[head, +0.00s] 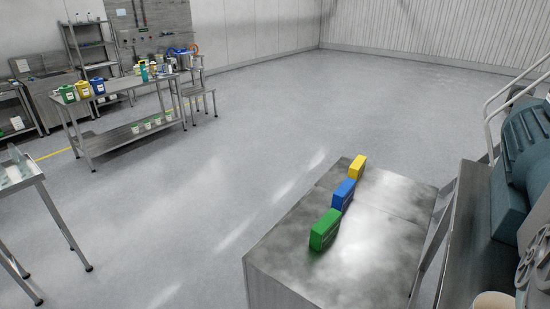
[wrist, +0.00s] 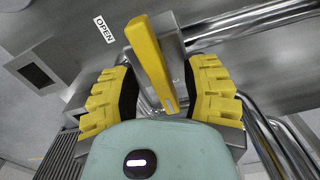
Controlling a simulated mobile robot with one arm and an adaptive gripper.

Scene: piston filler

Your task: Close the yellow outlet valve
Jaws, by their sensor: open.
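The yellow outlet valve handle (wrist: 148,58) shows in the wrist view as a long yellow lever on a metal valve body at the end of a steel pipe. My gripper (wrist: 163,82) has two yellow ribbed fingers with dark inner pads. They stand open on either side of the lever's lower end, with a visible gap at the left; whether the right pad touches it I cannot tell. An "OPEN" label (wrist: 104,29) is on the metal panel to the upper left of the lever. The valve and my gripper are not in the head view.
Steel pipes (wrist: 250,17) run right of the valve, and more curve below right. In the head view, a metal cabinet (head: 385,225) bears green, blue and yellow boxes. Blue-grey machinery (head: 525,140) with a railing stands at the right. The central floor is clear.

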